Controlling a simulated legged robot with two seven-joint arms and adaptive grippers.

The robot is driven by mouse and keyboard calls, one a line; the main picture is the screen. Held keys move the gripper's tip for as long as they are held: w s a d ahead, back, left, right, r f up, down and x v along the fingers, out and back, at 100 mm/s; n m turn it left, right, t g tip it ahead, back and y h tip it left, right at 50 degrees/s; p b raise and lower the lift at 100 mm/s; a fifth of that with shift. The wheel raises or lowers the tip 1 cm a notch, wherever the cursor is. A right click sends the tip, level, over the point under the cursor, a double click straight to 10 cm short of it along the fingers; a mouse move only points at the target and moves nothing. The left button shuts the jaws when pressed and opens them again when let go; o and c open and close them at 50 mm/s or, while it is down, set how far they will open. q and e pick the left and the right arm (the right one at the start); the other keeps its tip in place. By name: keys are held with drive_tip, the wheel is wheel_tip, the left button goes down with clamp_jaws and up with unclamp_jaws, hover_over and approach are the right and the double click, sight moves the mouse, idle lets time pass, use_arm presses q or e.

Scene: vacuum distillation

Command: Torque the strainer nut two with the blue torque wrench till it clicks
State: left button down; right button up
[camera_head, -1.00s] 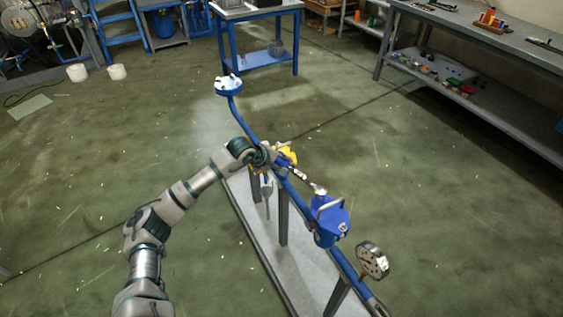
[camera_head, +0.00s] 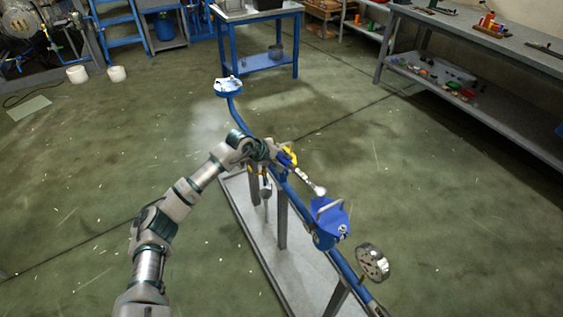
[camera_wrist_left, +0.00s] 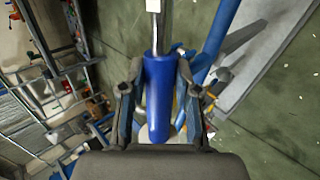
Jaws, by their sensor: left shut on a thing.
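My left gripper (camera_head: 277,156) is shut on the blue handle of the torque wrench (camera_head: 306,181). In the left wrist view the fingers (camera_wrist_left: 156,84) lie on both sides of the blue handle (camera_wrist_left: 159,110), and the metal shaft runs out at the top. In the head view the wrench's silver head reaches the top of the blue strainer (camera_head: 324,236). Whether it sits on a nut is too small to tell. One nut (camera_head: 343,229) shows on the strainer's right side. My right gripper is not in view.
A yellow part (camera_head: 291,153) is beside my gripper.

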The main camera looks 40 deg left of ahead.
use_arm(q)
drive_tip(key=shift+w+d+r, duration=0.25)
